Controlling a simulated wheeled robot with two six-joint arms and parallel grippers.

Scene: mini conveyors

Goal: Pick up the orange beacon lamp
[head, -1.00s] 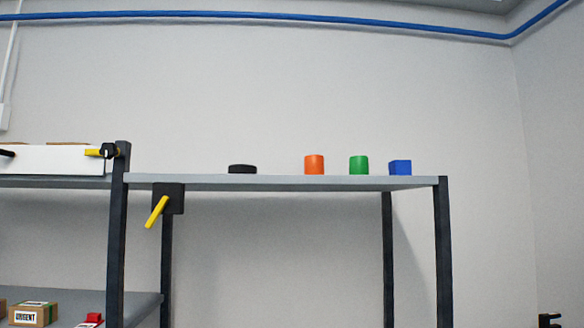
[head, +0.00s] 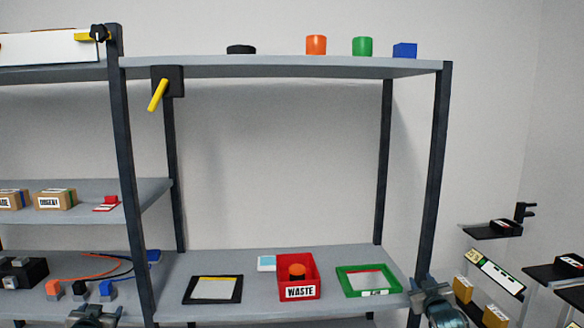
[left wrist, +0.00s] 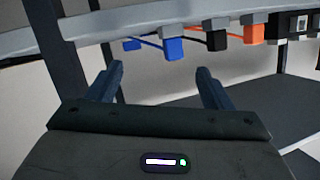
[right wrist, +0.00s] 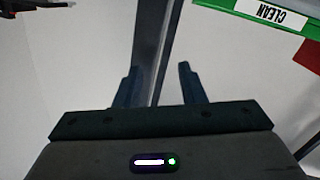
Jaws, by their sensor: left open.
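An orange cylinder (head: 316,45), which looks like the beacon lamp, stands upright on the top shelf (head: 270,67) beside a green cylinder (head: 362,46).
A blue block (head: 405,50) and a black disc (head: 241,49) share the top shelf. The lower shelf (head: 260,306) holds a black frame (head: 213,301) and a green frame (head: 344,276). Dark posts and a yellow lever (head: 158,95) border the bay. Small wall shelves stand right.

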